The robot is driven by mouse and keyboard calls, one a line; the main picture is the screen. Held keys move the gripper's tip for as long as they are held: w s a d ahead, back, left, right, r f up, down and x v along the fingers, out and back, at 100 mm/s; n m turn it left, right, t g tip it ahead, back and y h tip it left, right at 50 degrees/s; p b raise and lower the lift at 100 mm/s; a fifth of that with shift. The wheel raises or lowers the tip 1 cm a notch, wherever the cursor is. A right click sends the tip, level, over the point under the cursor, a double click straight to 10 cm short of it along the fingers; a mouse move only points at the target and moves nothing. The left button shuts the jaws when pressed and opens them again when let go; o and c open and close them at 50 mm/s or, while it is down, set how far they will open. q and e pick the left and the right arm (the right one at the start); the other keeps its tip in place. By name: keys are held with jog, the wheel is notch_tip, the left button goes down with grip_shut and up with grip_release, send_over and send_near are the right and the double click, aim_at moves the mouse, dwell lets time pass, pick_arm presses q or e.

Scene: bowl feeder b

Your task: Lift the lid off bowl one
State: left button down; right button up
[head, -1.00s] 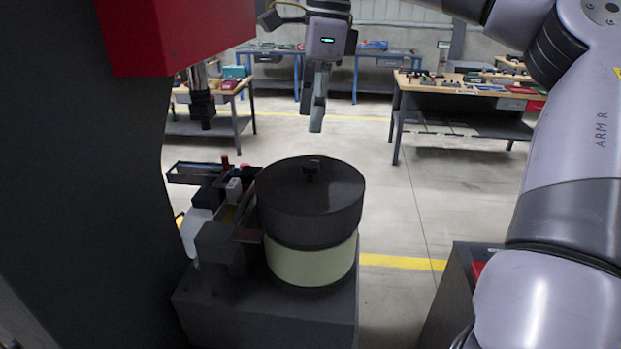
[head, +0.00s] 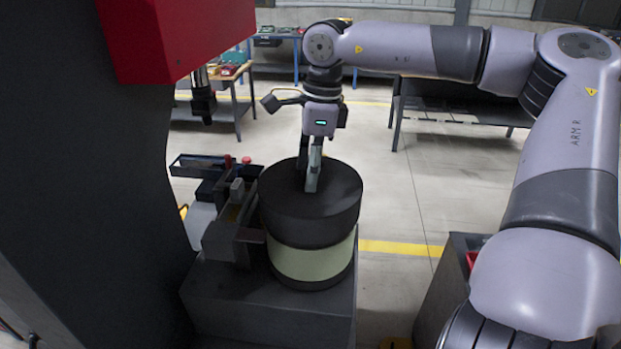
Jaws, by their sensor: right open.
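Bowl one (head: 312,264) is a round bowl with a pale green band, standing on a dark grey pedestal. Its black lid (head: 335,196) sits on top, level. My right gripper (head: 309,186) points down at the middle of the lid with its fingers at the lid's knob. The fingers hide the knob, so I cannot tell whether they touch it. The right gripper is open. My left gripper is not in view.
A feeder track with small parts (head: 235,215) adjoins the bowl on the left. A dark machine column with a red housing (head: 180,35) stands at the left. Workbenches (head: 450,100) stand behind. Open floor (head: 390,205) lies right of the bowl.

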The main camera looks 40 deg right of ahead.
grip_shut()
dwell(0.6)
jog(key=shift+r, duration=0.1)
